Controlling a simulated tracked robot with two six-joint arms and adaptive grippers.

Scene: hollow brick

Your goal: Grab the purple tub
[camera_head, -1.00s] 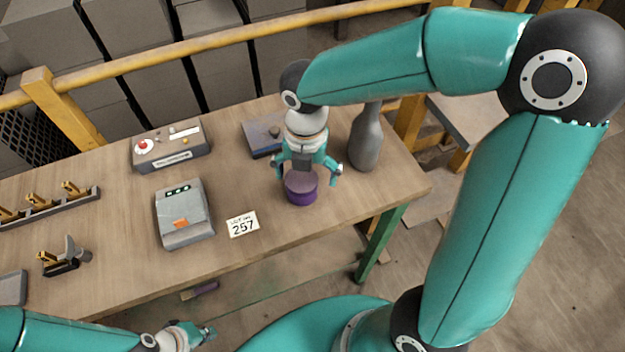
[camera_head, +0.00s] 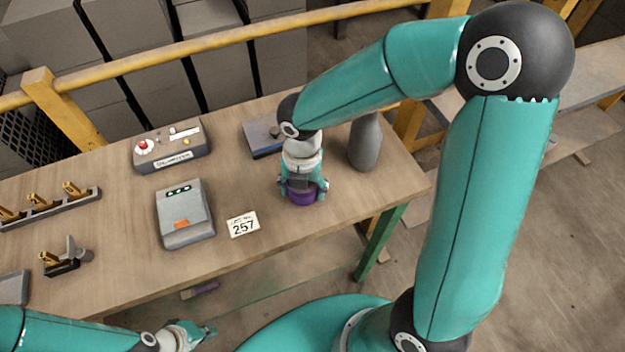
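The purple tub (camera_head: 302,196) stands upright on the wooden table (camera_head: 335,203), near its front right part. My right gripper (camera_head: 303,191) comes down over the tub from above, with one finger against each side of it. The fingers look closed in on the tub, and the gripper hides most of its top. My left gripper (camera_head: 203,332) is low at the bottom of the view, in front of the table and away from the tub. Its fingers are small and partly seen, so its opening is unclear.
A grey bottle (camera_head: 365,143) stands just right of my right gripper. A grey-blue box (camera_head: 262,138) lies behind it. A control box (camera_head: 171,148) stands further back.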

